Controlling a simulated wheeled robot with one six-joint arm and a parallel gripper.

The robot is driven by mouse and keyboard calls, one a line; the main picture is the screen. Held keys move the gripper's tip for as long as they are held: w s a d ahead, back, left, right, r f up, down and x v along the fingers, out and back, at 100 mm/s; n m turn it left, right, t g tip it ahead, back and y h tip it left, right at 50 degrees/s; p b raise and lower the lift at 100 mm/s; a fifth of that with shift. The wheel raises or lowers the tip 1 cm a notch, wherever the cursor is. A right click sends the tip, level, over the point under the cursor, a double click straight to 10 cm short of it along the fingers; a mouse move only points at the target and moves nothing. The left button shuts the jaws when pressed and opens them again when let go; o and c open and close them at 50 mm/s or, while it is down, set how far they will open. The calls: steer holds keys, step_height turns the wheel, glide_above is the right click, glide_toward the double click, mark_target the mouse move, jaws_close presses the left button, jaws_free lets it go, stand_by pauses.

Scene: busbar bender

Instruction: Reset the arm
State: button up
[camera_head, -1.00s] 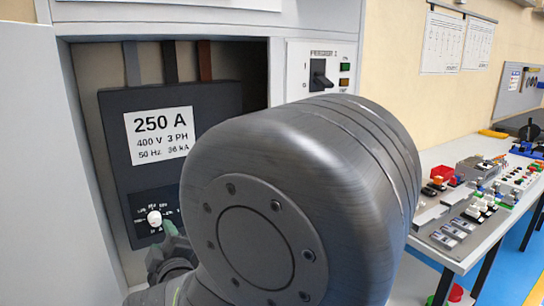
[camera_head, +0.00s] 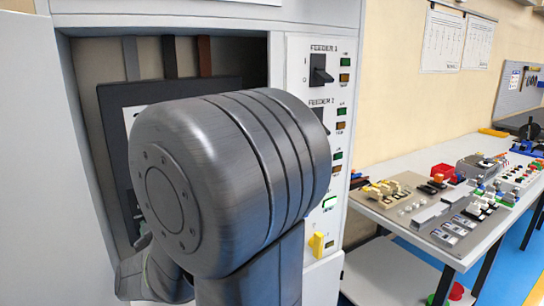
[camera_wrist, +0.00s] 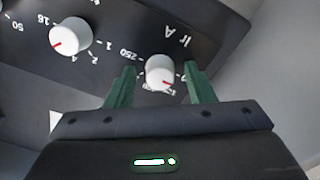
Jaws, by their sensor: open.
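In the wrist view my gripper (camera_wrist: 160,85) shows two green fingers, open, one on each side of a white round knob with a red mark (camera_wrist: 160,72). The knob sits on a dark panel by the label "Ir A". I cannot tell whether the fingers touch it. A second white knob (camera_wrist: 71,36) is to the left, clear of the fingers. In the head view my arm hides my gripper, the knobs and most of the dark breaker (camera_head: 112,118) in the open cabinet.
The cabinet's right panel carries a feeder switch (camera_head: 320,76), several lamps and a yellow part (camera_head: 316,244). The open door (camera_head: 25,160) stands at left. A workbench (camera_head: 385,215) with parts stands at right, with open floor beyond.

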steer(key=m, duration=1.1)
steer(key=shift+m+b, duration=0.3)
steer(key=shift+b, duration=0.1)
stand_by(0.3)
